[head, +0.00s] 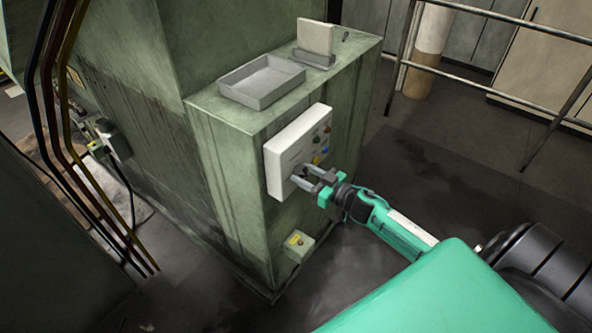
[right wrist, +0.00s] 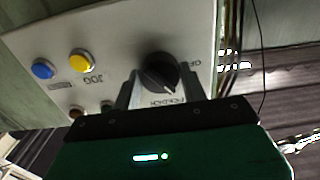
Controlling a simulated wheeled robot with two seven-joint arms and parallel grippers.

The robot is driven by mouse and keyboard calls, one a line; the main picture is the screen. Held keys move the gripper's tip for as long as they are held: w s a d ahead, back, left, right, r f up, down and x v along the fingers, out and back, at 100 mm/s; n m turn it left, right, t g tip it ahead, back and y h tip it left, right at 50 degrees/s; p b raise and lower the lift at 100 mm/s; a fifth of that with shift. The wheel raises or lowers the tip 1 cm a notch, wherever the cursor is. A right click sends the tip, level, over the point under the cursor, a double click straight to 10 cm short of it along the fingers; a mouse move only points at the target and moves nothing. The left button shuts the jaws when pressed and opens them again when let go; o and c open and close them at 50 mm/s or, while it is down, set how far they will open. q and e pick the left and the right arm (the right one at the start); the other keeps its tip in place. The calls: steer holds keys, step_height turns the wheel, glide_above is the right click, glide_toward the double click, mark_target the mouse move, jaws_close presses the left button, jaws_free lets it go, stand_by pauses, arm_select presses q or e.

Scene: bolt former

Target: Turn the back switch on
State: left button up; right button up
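The white control panel (head: 287,161) is on the side of the green machine cabinet. In the right wrist view, a round black rotary switch (right wrist: 160,72) with a white pointer mark sits on the panel (right wrist: 115,50), with upside-down lettering around it. My right gripper (head: 303,175) is at the panel's lower part. Its two fingers are apart, one on each side of the black switch; I cannot tell whether they touch it. In the head view the switch is largely hidden by the fingers. My left gripper is not in view.
A yellow button (right wrist: 82,61) and a blue button (right wrist: 43,69) are beside the switch. A grey tray (head: 262,84) lies on the cabinet top. A metal railing (head: 490,100) stands at the right.

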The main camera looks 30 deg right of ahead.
steer(key=c, duration=0.7)
steer(key=shift+o, duration=0.2)
steer(key=shift+r+m+p, duration=0.2)
steer(key=shift+m+p, duration=0.4)
steer(key=shift+p, duration=0.15)
steer(key=shift+m+p, duration=0.7)
steer(key=shift+f+m+p, duration=0.2)
steer(key=shift+m+p, duration=0.2)
steer(key=shift+m, duration=0.3)
steer(key=shift+r+m+p, duration=0.15)
steer(key=shift+m+p, duration=0.25)
steer(key=shift+p, duration=0.1)
steer(key=shift+m+p, duration=0.65)
steer(key=shift+m, duration=0.15)
steer(key=shift+m+p, duration=0.3)
steer(key=shift+m, duration=0.4)
steer(key=shift+f, duration=0.2)
